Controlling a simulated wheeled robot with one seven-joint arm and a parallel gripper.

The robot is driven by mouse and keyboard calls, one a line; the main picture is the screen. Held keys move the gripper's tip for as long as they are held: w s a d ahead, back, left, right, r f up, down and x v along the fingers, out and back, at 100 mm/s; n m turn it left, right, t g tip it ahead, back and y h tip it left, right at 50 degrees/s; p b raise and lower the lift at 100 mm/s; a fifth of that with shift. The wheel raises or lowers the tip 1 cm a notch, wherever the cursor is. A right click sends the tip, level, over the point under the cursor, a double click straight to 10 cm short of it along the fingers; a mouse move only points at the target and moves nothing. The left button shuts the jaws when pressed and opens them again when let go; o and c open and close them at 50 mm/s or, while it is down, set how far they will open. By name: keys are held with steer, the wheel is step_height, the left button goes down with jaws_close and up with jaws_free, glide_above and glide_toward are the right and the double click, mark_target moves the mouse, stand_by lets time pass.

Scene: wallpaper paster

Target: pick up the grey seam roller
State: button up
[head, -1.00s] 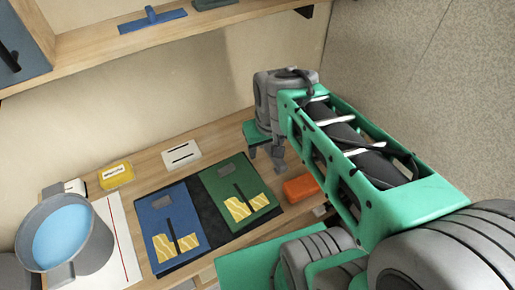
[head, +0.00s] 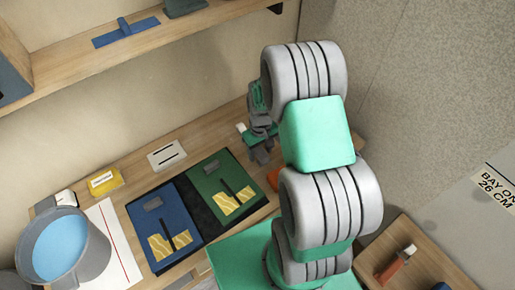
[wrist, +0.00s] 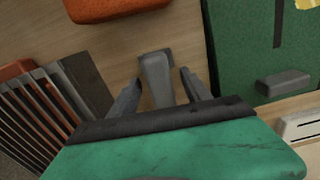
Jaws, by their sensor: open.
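In the wrist view a grey tool, seemingly the grey seam roller (wrist: 156,78), lies on the wood with a darker grey head at its far end. My gripper (wrist: 160,88) is open, with one finger on each side of the tool. I cannot tell whether either finger touches it. In the head view my gripper (head: 261,152) is low over the bench, beyond the green panel's upper right corner. The roller cannot be made out there.
A green panel (head: 209,187) and a blue panel (head: 158,224) lie beside the gripper. A bucket (head: 92,250) stands left. A shelf (head: 75,68) runs above.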

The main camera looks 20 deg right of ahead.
steer(key=shift+f, duration=0.25)
stand_by(0.3)
steer(key=shift+c, duration=0.6)
steer(key=c, duration=1)
